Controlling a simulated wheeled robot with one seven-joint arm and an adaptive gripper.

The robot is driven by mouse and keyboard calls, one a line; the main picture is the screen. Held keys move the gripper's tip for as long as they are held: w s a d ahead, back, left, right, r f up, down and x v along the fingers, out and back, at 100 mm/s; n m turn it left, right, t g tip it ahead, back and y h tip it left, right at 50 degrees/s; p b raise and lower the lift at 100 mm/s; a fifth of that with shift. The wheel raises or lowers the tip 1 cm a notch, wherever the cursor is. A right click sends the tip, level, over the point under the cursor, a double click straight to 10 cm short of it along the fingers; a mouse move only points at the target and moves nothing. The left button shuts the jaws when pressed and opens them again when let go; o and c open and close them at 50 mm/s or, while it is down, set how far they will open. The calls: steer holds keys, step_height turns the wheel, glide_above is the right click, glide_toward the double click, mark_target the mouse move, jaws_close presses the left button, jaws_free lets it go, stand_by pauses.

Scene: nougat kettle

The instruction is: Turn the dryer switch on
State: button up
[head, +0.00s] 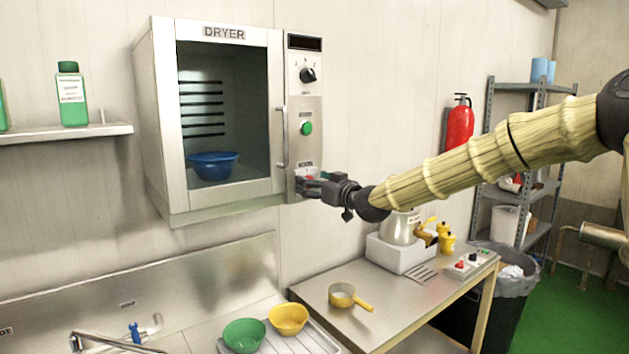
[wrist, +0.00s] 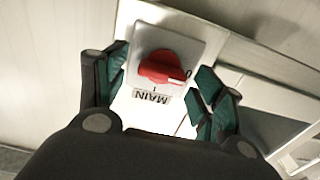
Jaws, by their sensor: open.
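The dryer (head: 225,110) hangs on the wall, with a control panel (head: 304,100) down its right side. The panel has a black knob (head: 308,75), a green button (head: 306,128) and, lower down, a red switch mostly hidden by my gripper in the head view. In the wrist view the red rotary switch (wrist: 162,68) sits on a light plate (wrist: 190,42) marked MAIN. Its white pointer mark is towards the 0 at the right. My gripper (wrist: 162,88) is open, with its fingers on either side of the switch. I cannot tell whether they touch it.
The dryer's glass door is shut, with a blue bowl (head: 213,165) inside and a handle (head: 283,137) beside the panel.

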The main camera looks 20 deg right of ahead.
steer(key=shift+w, duration=0.1)
steer(key=c, duration=1)
steer(key=shift+f+m+b, duration=0.15)
steer(key=shift+m+b, duration=0.15)
steer(key=shift+b, duration=0.15)
steer(key=shift+d+f+m+b, duration=0.1)
steer(key=shift+m+b, duration=3.85)
steer(key=shift+m, duration=0.35)
steer(key=shift+d+m+b, duration=0.1)
steer(key=shift+m+b, duration=3.8)
steer(key=shift+m, duration=0.4)
